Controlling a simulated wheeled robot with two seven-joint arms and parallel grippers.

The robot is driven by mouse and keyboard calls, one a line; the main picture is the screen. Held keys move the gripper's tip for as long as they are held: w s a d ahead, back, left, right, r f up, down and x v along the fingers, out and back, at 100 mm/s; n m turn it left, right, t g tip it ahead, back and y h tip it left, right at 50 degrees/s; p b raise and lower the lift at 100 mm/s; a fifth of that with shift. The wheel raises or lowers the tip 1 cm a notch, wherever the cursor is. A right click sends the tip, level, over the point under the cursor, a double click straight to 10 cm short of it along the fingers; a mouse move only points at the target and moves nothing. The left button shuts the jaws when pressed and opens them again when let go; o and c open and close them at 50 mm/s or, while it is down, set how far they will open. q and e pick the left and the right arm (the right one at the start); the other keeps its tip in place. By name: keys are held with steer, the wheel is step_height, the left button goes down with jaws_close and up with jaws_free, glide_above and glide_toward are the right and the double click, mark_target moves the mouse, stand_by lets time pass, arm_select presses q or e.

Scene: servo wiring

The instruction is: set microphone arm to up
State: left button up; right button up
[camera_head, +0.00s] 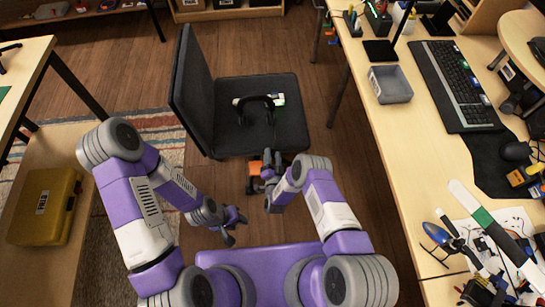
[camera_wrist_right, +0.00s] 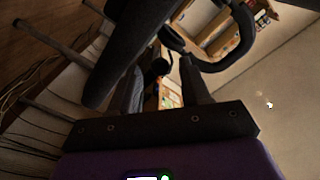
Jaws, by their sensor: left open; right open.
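A black headset (camera_head: 257,106) lies on the seat of the dark office chair (camera_head: 287,128). A thin dark line runs from it toward the seat's front edge; I cannot tell whether this is the microphone arm or a cable. In the right wrist view, a curved black band (camera_wrist_right: 246,42), probably the headset, shows beyond the fingers. My right gripper (camera_head: 262,172) is open, just in front of the seat's front edge and apart from the headset. Its fingers also frame the right wrist view (camera_wrist_right: 163,90). My left gripper (camera_head: 236,224) is open and empty, lower and farther from the chair.
An orange thing (camera_head: 254,168) shows beside my right gripper. The chair's backrest (camera_head: 193,90) stands on the left. A desk (camera_head: 400,135) with a grey bin (camera_head: 390,85) and keyboard (camera_head: 456,85) is on the right.

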steer(key=shift+w, duration=0.15)
jaws_close()
stand_by(0.4)
step_height(320, 180, up, 11)
steer(key=w+g+p, duration=0.1)
steer(key=g+p, duration=0.6)
steer(key=p, duration=0.6)
steer(key=shift+w+f, duration=0.15)
